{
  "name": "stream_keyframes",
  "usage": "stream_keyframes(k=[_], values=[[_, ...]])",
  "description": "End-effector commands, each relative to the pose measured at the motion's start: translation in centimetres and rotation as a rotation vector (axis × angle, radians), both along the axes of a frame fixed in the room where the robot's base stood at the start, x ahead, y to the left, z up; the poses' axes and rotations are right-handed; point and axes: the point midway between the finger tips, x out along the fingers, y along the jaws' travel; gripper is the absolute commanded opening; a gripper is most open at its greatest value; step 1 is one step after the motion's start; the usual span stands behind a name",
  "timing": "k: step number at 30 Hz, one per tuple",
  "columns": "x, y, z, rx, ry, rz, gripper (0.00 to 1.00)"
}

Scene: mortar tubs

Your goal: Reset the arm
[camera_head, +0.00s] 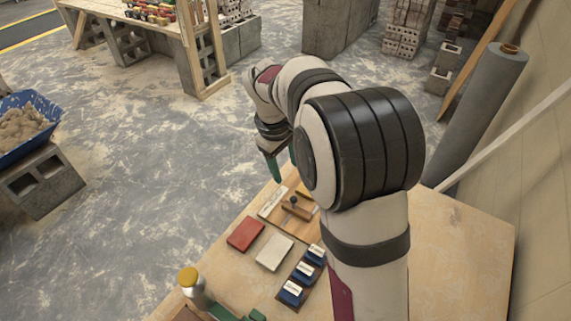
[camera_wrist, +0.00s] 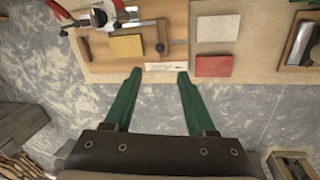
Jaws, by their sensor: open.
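My gripper (camera_head: 277,163) is open, with its green fingers pointing down just past the left edge of the wooden table (camera_head: 464,240). In the wrist view its two fingers (camera_wrist: 159,76) are spread wide with nothing between them. Beyond the fingertips lies a white labelled strip (camera_wrist: 166,66), apart from them, at the edge of a wooden board (camera_wrist: 175,28). My arm hides part of the table in the head view. No single object is named by the task.
A red block (camera_head: 246,234), a pale block (camera_head: 274,251) and several blue tubs (camera_head: 303,272) stand on the table. A bottle with a yellow cap (camera_head: 190,285) stands near the front. A grey roll (camera_head: 483,110) leans at right. Open floor (camera_head: 140,190) lies left.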

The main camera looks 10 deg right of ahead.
Motion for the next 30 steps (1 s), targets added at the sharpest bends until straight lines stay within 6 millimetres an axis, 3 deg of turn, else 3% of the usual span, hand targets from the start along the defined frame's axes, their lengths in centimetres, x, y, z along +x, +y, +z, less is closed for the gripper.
stream_keyframes(k=[8, 10, 11, 13, 15, 18, 21, 25, 30], values=[[0.0, 0.0, 0.0, 0.000, 0.000, -0.002, 0.56], [-1.1, 0.0, 0.6, 0.014, -0.001, -0.039, 0.56], [-2.3, 0.0, 1.3, 0.027, -0.003, -0.079, 0.56], [-6.9, 0.1, 3.2, 0.083, -0.001, -0.234, 0.56], [-13.0, 0.5, 4.6, 0.151, 0.012, -0.438, 0.56], [-21.4, 1.6, 4.8, 0.240, 0.045, -0.714, 0.56], [-27.4, 2.7, 3.8, 0.299, 0.081, -0.922, 0.56], [-31.0, 3.6, 2.6, 0.332, 0.112, -1.058, 0.56], [-31.4, 3.7, 2.4, 0.335, 0.118, -1.076, 0.56]])
